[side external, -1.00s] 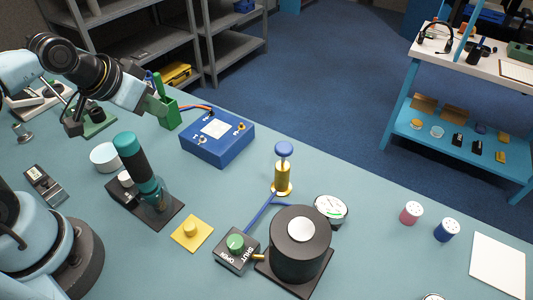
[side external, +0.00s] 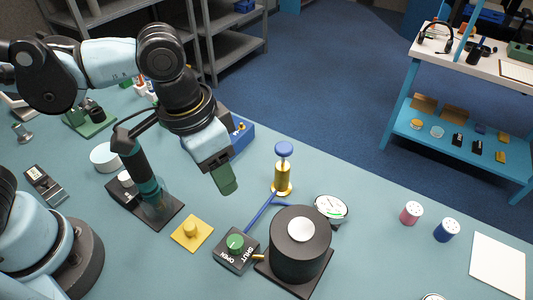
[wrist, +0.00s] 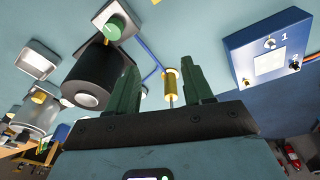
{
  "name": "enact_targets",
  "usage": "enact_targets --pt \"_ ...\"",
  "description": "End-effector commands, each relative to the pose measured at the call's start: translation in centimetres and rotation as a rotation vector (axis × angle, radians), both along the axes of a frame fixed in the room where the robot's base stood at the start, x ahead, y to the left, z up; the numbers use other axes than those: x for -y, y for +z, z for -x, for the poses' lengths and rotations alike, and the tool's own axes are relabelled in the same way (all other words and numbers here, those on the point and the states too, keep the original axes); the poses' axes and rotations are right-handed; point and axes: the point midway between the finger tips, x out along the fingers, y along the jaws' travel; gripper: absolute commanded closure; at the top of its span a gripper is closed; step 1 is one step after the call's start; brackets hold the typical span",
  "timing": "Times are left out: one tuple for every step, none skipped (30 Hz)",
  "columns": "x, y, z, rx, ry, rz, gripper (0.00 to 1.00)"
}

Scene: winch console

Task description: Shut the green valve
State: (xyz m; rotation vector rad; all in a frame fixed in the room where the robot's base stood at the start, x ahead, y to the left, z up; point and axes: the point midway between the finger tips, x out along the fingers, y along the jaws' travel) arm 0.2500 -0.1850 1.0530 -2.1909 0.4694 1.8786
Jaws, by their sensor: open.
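The green valve is a round green knob (side external: 235,242) on a dark box (side external: 228,259) marked OPEN and SHUT, beside a black cylinder (side external: 298,246) on the table. In the wrist view the green knob (wrist: 114,28) shows at the top, left of centre, on its box. My gripper (side external: 226,183) hangs above the table, up and to the left of the knob, apart from it. In the wrist view its two green fingers (wrist: 162,85) are spread with nothing between them. The side view hides one finger behind the other.
A yellow hand pump (side external: 282,172) with a blue cap stands right of my gripper, with a blue hose (side external: 259,217) running to the dark box. A yellow knob plate (side external: 192,233), a round gauge (side external: 331,208) and a blue box (side external: 240,140) are nearby.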

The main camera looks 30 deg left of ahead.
Motion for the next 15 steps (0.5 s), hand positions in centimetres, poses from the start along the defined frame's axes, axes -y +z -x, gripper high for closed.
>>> enact_targets --pt "1.9 -0.3 1.0 -0.034 -0.046 -0.023 0.49" --pt "2.7 -0.4 1.6 -0.052 -0.063 -0.036 0.49" --pt "3.6 -0.6 2.2 -0.071 -0.084 -0.053 0.49" --pt "4.1 -0.8 2.7 -0.084 -0.097 -0.065 0.49" --pt "4.6 -0.9 3.1 -0.095 -0.109 -0.076 0.49" --pt "5.2 -1.0 3.6 -0.106 -0.121 -0.086 0.49" --pt "5.4 -1.1 3.9 -0.114 -0.128 -0.094 0.49" --pt "5.7 -1.2 4.1 -0.118 -0.134 -0.100 0.49" --pt "5.9 -1.2 4.3 -0.123 -0.138 -0.105 0.49" --pt "6.0 -1.3 4.4 -0.126 -0.140 -0.108 0.49" --pt "6.0 -1.4 4.5 -0.127 -0.141 -0.109 0.49" --pt "6.0 -1.5 4.5 -0.129 -0.142 -0.111 0.49" --pt "6.0 -1.7 4.5 -0.129 -0.142 -0.111 0.49" --pt "6.0 -1.8 4.5 -0.129 -0.141 -0.111 0.49" --pt "6.0 -2.1 4.5 -0.128 -0.141 -0.111 0.49"
